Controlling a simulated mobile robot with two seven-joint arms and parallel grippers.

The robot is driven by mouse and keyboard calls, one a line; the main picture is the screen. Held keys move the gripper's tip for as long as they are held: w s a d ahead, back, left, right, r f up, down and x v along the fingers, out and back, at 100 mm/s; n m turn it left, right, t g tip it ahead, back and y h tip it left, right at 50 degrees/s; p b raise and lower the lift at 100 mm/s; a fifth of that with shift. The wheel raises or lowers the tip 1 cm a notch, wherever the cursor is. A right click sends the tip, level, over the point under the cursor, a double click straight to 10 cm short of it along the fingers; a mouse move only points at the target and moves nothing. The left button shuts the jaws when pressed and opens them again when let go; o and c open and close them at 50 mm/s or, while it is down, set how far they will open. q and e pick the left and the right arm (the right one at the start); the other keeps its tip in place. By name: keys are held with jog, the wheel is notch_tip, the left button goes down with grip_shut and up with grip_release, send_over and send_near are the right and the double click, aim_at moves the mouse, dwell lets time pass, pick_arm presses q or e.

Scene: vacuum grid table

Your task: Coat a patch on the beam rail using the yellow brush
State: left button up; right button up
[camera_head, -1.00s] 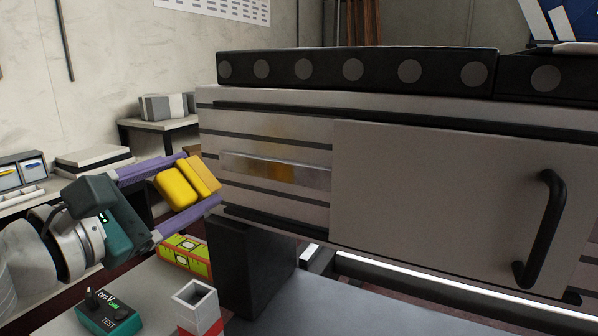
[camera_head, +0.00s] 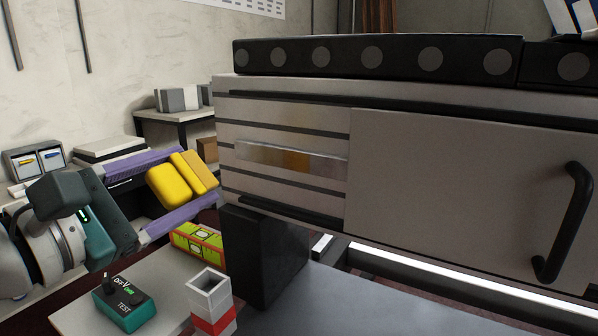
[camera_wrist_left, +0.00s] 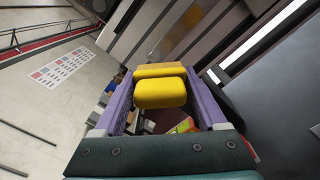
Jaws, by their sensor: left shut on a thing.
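My left gripper (camera_head: 184,183) comes in from the left with purple fingers shut on the yellow brush (camera_head: 168,189). The brush is a yellow block with a second yellow slab on its far side; it also shows between the fingers in the left wrist view (camera_wrist_left: 160,92). The beam rail (camera_head: 228,130) is a light grey slotted beam to the right of the gripper. A metallic strip with a yellowish-brown patch (camera_head: 292,159) lies along its left part. My right gripper is not in view.
A grey panel with a black handle (camera_head: 568,222) covers the beam's right part. Below stand a black support block (camera_head: 262,258), a yellow-green level (camera_head: 197,241), a red-white square tube (camera_head: 211,300) and a green-black tester (camera_head: 125,304). A side bench is behind.

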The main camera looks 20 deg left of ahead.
pick_arm(q)
jog(key=shift+w, duration=0.15)
dwell(0.4)
send_near(249, 152)
jog(key=w, duration=0.2)
jog(key=shift+w+p, duration=0.45)
jog(key=shift+w, duration=0.8)
jog(key=shift+w+d, duration=0.1)
jog(key=shift+w, duration=0.85)
jog(key=shift+d, duration=0.1)
